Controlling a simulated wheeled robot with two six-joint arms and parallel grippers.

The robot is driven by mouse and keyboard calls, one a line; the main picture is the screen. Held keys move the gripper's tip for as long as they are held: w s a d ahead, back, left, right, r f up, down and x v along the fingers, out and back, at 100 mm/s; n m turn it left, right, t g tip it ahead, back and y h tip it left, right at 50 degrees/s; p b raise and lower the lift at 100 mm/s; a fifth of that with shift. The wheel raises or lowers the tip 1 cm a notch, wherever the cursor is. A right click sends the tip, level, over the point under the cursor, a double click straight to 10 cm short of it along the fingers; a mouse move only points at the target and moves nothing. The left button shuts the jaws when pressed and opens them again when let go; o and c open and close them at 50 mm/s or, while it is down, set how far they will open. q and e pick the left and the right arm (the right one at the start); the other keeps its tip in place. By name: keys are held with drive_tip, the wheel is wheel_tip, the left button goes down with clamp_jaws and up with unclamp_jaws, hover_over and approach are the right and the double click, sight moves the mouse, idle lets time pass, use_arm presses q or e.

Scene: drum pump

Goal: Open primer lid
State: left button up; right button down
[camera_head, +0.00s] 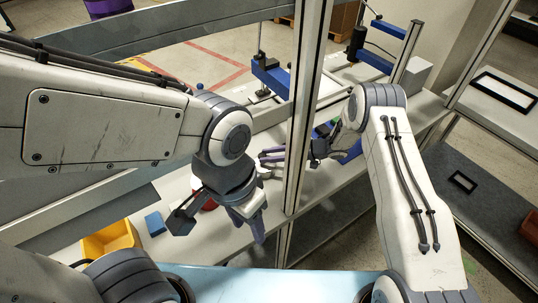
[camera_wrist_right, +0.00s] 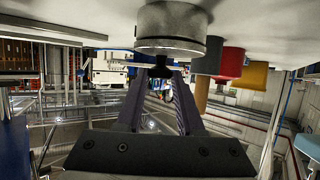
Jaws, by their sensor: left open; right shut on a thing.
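In the right wrist view, which is upside down, a grey metal cylinder (camera_wrist_right: 170,25) stands on a pale worktop. It looks like the primer pot, with a darker lid band (camera_wrist_right: 170,46) and a small black knob (camera_wrist_right: 160,69). My right gripper (camera_wrist_right: 161,75) is shut on the knob with its fingertips. My left gripper (camera_head: 251,222) is open and empty, pointing down over the bench front.
A metal upright post (camera_head: 304,110) stands between my two arms. A yellow bin (camera_head: 107,240) and a blue block (camera_head: 155,223) are at the bench's left. In the right wrist view, red (camera_wrist_right: 231,64) and yellow (camera_wrist_right: 254,75) things stand close beside the pot.

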drive_tip(key=shift+d, duration=0.1)
drive_tip(key=n+y+b, duration=0.1)
drive_tip(key=b, duration=0.1)
drive_tip(key=s+t+y+b, duration=0.1)
drive_tip(key=b, duration=0.2)
drive_tip(key=shift+d+r+n+t, duration=0.2)
drive_tip(key=shift+d+n+t, duration=0.1)
drive_tip(key=shift+d+n, duration=0.1)
drive_tip(key=shift+s+d+r+y+b, duration=0.1)
drive_tip(key=shift+s+r+y+b, duration=0.15)
drive_tip(key=shift+y+b, duration=0.2)
drive_tip(key=shift+r, duration=0.15)
